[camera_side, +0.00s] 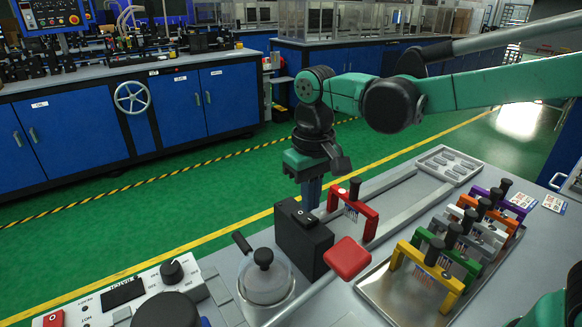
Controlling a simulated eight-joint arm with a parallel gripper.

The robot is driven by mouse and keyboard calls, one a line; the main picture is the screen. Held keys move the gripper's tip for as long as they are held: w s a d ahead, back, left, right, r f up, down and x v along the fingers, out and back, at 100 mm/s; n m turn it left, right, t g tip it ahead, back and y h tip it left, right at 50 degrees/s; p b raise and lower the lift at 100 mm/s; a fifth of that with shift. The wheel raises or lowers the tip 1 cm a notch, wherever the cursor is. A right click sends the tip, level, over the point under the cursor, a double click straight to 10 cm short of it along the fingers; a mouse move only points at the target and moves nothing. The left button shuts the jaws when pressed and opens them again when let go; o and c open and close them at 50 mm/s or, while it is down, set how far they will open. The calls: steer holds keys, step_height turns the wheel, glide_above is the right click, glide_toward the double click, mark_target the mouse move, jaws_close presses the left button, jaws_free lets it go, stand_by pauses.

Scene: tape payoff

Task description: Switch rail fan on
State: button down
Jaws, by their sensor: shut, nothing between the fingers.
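A black box (300,243) stands at the near end of the grey rails, with a small switch-like part (304,218) on its top; I take it to be the rail fan. Whether the switch is on or off cannot be told. My gripper (311,204) points down at the box's far top edge, shut and empty. Its fingertips are close to the switch; whether they touch it cannot be told. A red arch-shaped holder with a black knob (352,203) stands on the rails just right of the box.
A metal tray (385,290) at right holds several coloured arch holders with black knobs. A red square paddle (347,256) and a lidded glass pot (265,283) stand in front of the box. A control panel (125,290) is at lower left. A grey slotted tray (449,165) lies at the far rail end.

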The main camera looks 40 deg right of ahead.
mark_target(317, 219)
steer(key=shift+f, duration=1.15)
stand_by(0.9)
steer(key=shift+r, duration=3.55)
steer(key=shift+s+d+t, duration=0.3)
steer(key=shift+d, duration=0.15)
steer(key=s+d+f+t, duration=0.4)
steer(key=s+d+t, duration=0.2)
steer(key=shift+s+d+t, duration=0.15)
steer(key=shift+d+t, duration=0.15)
steer(key=shift+d, duration=0.05)
